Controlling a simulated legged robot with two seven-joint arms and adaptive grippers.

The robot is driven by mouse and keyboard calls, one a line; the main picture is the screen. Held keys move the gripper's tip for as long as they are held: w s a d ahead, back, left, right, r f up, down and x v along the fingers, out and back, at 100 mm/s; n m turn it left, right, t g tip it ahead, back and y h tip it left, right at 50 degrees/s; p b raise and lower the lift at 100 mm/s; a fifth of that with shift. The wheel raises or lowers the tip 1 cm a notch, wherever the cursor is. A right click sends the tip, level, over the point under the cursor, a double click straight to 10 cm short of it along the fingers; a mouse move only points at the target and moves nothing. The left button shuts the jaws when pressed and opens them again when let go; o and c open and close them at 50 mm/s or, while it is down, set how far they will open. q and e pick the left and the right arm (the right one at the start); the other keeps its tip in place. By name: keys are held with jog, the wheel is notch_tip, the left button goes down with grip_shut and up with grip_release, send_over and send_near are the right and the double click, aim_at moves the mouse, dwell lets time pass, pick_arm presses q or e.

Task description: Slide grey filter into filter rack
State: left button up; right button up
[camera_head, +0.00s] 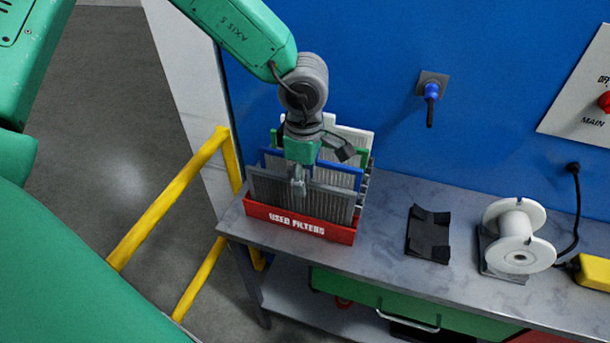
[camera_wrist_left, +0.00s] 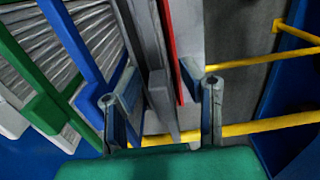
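The grey filter (camera_head: 330,203) stands upright in the front of the red filter rack (camera_head: 300,224) labelled USED FILTERS. My left gripper (camera_head: 298,187) is above the rack with its fingers pointing down at the grey filter's top edge. In the left wrist view, the left gripper (camera_wrist_left: 163,92) is open. Its two fingers stand on either side of the grey filter (camera_wrist_left: 159,85), with a visible gap on each side. The lower end of the grey filter is hidden behind the rack's front wall. My right gripper is not in view.
A blue filter (camera_head: 344,176), a green filter (camera_head: 361,158) and a white filter (camera_head: 356,137) stand behind the grey one. A black holder (camera_head: 428,236) and a white spool (camera_head: 515,238) sit to the right on the grey bench. A yellow railing (camera_head: 165,200) stands left.

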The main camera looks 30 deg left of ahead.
pick_arm(q)
jog(key=shift+r, duration=0.1)
jog(key=shift+r, duration=0.3)
notch_tip(320, 180, up, 11)
jog(key=shift+r, duration=0.1)
dwell(0.5)
